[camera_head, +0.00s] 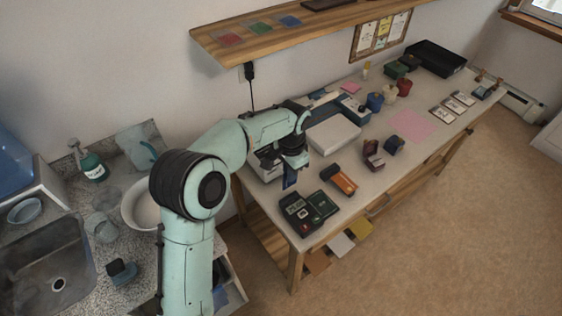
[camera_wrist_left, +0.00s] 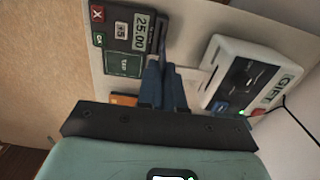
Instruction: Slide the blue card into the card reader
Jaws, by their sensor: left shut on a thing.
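The dark card reader (camera_head: 308,208) lies near the left front end of the workbench. In the left wrist view, the card reader (camera_wrist_left: 128,40) shows keys and a 25.00 display. My left gripper (camera_head: 289,172) is over the bench, behind the reader in the head view. It is shut on the blue card (camera_head: 290,180), which hangs upright below the jaws, apart from the reader. In the left wrist view, my left gripper (camera_wrist_left: 163,75) shows dark blue between and along its fingers, and I cannot separate the card clearly. My right gripper is not in view.
A white-framed device (camera_wrist_left: 250,75) stands beside my left gripper. An orange-brown device (camera_head: 338,180) and a white box (camera_head: 334,133) lie on the bench (camera_head: 350,210). A wooden shelf (camera_head: 270,30) with several coloured cards hangs above. A sink (camera_head: 45,265) is at left.

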